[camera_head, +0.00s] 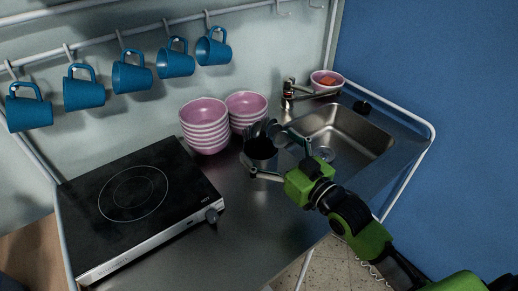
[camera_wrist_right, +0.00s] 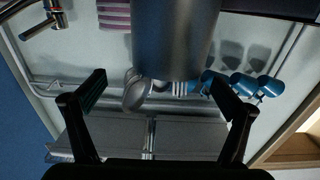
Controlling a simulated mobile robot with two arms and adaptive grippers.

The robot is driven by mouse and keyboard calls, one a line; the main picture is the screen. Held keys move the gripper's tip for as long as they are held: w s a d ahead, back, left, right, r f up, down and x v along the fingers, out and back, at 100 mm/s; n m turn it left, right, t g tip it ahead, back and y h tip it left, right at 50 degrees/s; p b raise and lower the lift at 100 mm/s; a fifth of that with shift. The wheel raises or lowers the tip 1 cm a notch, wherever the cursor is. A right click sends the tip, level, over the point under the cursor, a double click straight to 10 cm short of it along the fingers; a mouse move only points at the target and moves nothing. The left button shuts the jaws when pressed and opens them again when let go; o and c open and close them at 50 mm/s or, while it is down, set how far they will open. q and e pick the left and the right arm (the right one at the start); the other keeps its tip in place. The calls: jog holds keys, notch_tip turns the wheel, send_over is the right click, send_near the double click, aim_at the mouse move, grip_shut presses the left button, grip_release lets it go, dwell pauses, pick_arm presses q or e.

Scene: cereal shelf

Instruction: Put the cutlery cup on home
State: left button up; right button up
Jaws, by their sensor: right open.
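The cutlery cup (camera_head: 261,149) is a dark metal cup standing upright on the steel counter, right in front of the pink bowls. Spoons and forks stick out of its top. In the right wrist view the picture is upside down; the cup (camera_wrist_right: 176,38) fills the upper middle, with cutlery (camera_wrist_right: 140,93) below it. My right gripper (camera_head: 275,148) is open, one finger on each side of the cup. The wrist view also shows my right gripper's fingers (camera_wrist_right: 158,77) spread, with a clear gap on the left side. I cannot tell whether the right-hand finger touches. No marked home spot is identifiable.
Two stacks of pink bowls (camera_head: 205,124) stand close behind the cup. A black hob (camera_head: 134,194) is at left and a sink (camera_head: 347,137) at right, with a tap (camera_head: 288,94). Several blue mugs (camera_head: 132,72) hang above. The counter (camera_head: 240,211) in front is clear.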

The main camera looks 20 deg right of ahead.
aim_at(262, 138)
jog(key=p+x, duration=0.1)
jog(key=x, duration=0.3)
jog(key=shift+c, duration=1.4)
jog(key=c, duration=1.2)
jog(key=shift+r, duration=0.1)
jog(key=shift+c, duration=0.8)
